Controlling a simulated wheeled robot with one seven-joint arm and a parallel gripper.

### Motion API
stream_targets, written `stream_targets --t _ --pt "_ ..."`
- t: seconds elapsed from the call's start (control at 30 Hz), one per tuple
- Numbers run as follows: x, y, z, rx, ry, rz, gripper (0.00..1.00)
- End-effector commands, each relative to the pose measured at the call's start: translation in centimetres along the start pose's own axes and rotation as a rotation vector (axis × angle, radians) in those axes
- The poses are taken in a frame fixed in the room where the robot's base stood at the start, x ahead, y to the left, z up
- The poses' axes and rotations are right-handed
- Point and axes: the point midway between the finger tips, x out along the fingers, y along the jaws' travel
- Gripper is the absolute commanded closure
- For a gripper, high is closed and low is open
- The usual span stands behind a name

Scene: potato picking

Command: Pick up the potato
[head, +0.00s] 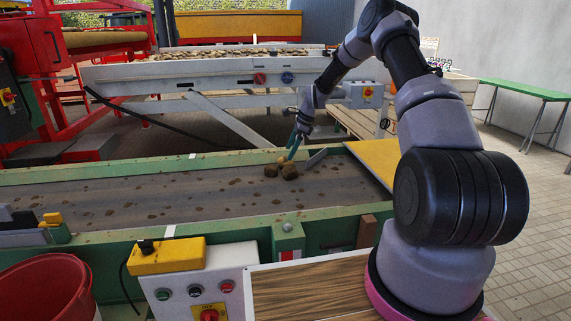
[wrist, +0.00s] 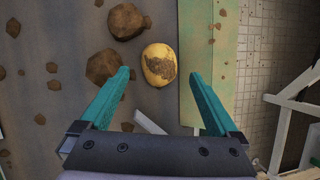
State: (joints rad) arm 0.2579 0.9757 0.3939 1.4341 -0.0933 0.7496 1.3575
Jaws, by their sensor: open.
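The potato (wrist: 159,64) is yellow with a brown dirt patch and lies on the dark conveyor belt (wrist: 60,130). In the head view the potato (head: 282,159) shows small beside brown clods. My gripper (wrist: 166,72) is open in the wrist view, with its two teal fingers on either side of the potato in the picture. The potato sits nearer the left fingertip. I cannot tell how far above it the fingers are. In the head view my gripper (head: 293,150) is over the belt near its far side, partly hidden by its own size and distance.
A brown clod (wrist: 104,66) lies by the left finger, and another clod (wrist: 126,21) lies above it in the picture. The belt's green side rail (wrist: 208,60) runs just right of the potato. Small dirt bits dot the belt.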

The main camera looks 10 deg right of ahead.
Motion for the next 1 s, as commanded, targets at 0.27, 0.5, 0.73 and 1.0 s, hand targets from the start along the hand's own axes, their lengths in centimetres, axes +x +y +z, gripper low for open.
stream_targets --t 0.27,0.5,0.73,1.0 --pt "3.7 0.1 0.1 0.0 -0.002 0.002 0.04" --pt "5.5 -0.1 0.1 -0.001 0.0 -0.002 0.04" --pt "5.5 0.0 0.1 -0.002 0.0 -0.001 0.23" --pt "5.5 0.0 0.1 -0.002 0.0 -0.001 0.97"
